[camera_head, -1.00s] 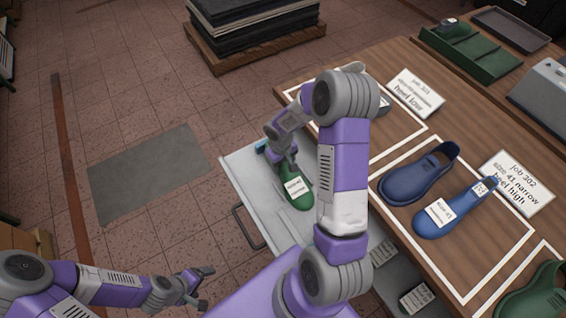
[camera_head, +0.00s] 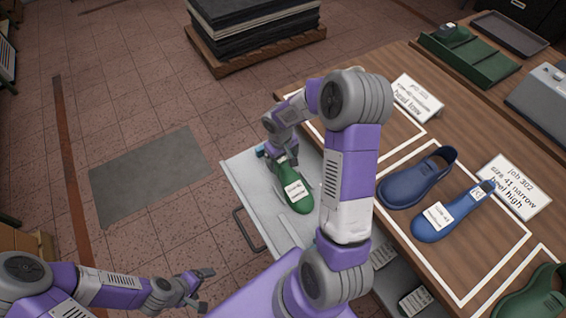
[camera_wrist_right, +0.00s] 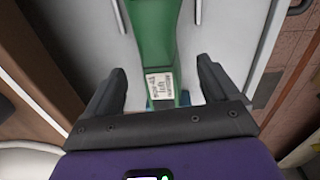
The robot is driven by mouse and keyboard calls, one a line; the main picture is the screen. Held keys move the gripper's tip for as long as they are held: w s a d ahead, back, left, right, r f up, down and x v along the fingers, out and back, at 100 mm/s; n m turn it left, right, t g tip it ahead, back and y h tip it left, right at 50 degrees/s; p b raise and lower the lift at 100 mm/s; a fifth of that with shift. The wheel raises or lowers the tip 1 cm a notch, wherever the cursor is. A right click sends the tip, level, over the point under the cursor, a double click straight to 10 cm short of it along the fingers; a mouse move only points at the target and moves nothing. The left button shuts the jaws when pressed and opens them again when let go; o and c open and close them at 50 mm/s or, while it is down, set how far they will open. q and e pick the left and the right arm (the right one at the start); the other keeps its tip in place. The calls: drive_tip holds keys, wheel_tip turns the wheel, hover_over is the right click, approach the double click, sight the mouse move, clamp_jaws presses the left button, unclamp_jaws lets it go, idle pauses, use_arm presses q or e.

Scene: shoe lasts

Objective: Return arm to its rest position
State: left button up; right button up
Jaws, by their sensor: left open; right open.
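My right arm reaches from the bottom of the head view over the open drawer (camera_head: 240,180). My right gripper (camera_head: 287,165) is just over the heel end of a green shoe last (camera_head: 297,195) with a white label, lying in the drawer. In the right wrist view the right gripper (camera_wrist_right: 158,90) is open, its fingers apart on either side of the green last (camera_wrist_right: 152,40), not touching it. My left gripper (camera_head: 203,288) is open and empty, low over the floor at the lower left.
The wooden bench (camera_head: 440,150) holds blue lasts (camera_head: 420,178) in a white-outlined area, job cards (camera_head: 513,187) and a green tray (camera_head: 468,52). Another green last (camera_head: 540,300) is at lower right.

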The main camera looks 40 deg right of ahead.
drive_tip(key=shift+r, duration=0.95)
